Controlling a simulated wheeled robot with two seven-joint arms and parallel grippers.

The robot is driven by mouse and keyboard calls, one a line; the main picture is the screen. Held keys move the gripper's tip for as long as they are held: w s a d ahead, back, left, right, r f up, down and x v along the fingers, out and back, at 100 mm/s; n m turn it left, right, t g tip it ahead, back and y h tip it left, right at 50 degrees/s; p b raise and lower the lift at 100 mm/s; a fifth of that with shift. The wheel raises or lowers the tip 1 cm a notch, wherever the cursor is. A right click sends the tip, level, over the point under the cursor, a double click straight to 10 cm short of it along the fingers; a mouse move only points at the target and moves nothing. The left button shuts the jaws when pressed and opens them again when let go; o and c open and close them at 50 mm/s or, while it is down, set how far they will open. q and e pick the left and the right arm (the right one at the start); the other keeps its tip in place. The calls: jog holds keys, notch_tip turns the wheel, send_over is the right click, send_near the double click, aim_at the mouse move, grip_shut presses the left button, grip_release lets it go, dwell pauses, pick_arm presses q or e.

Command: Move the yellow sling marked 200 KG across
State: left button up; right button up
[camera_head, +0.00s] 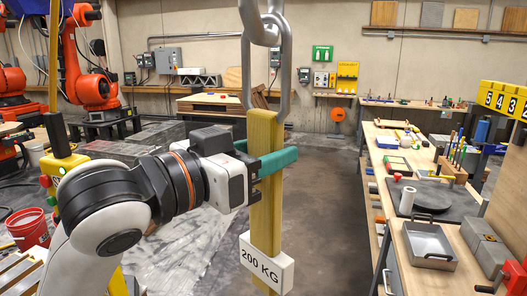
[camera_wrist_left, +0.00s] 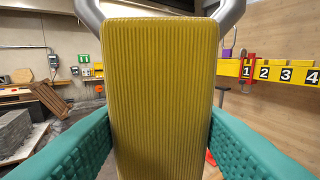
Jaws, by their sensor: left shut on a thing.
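The yellow sling (camera_head: 265,185) hangs upright in the middle of the head view, with a white tag marked 200 KG (camera_head: 266,264) near its lower part. Its top passes through a grey metal hook or shackle (camera_head: 284,75). My left gripper (camera_head: 276,160) has teal fingers and is shut on the sling's upper part, below the metal loop. In the left wrist view the ribbed yellow sling (camera_wrist_left: 160,100) fills the space between the two teal fingers. The metal loop (camera_wrist_left: 232,12) shows at the top there. My right gripper is not in view.
A workbench (camera_head: 395,228) with a metal tray (camera_head: 430,243) and tools runs along the right. A yellow numbered rack (camera_head: 503,100) stands at the far right. Orange robot arms (camera_head: 92,85) and a red bucket (camera_head: 30,228) are at the left. The floor behind the sling is clear.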

pick_arm(q)
jog(key=o, duration=1.4)
jog(key=shift+s, duration=0.1)
